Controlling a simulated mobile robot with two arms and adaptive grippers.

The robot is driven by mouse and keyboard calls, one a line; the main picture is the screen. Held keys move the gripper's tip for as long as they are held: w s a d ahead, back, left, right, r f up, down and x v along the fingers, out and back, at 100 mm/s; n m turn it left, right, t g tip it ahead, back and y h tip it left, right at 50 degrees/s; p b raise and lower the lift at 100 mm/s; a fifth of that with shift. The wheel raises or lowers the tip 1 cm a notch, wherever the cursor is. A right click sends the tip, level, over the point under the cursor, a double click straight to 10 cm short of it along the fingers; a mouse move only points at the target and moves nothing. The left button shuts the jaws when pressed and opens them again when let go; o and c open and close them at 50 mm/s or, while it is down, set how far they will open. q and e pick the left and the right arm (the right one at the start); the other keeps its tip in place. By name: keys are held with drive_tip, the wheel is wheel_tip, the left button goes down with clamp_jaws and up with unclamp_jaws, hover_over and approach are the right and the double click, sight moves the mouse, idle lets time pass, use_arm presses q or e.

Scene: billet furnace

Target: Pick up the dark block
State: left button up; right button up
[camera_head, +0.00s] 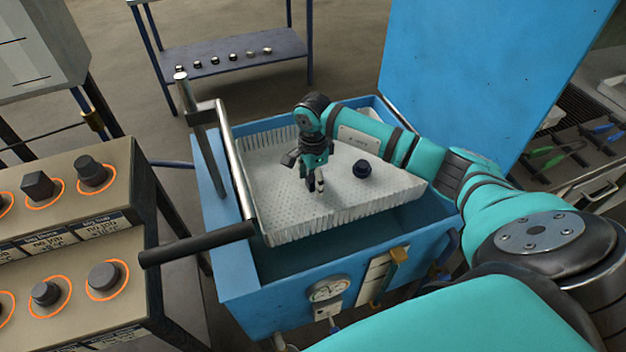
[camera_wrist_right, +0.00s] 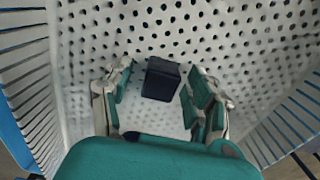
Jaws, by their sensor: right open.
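The dark block (camera_wrist_right: 162,80) is a squarish, near-black piece on the white perforated floor of a basket (camera_head: 285,205). In the right wrist view it lies between the two spread fingers of my right gripper (camera_wrist_right: 158,96), with a gap visible on each side. In the head view my right gripper (camera_head: 316,184) points down into the basket, and its fingers make the block hard to pick out. A dark navy round piece (camera_head: 362,170) sits in the basket to the right of the gripper. My left gripper is out of view.
The basket sits in a blue tank (camera_head: 235,262) with a raised blue lid (camera_head: 470,75). A metal handle bar (camera_head: 235,165) stands along its left side.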

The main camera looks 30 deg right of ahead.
clamp_jaws()
idle(0.4)
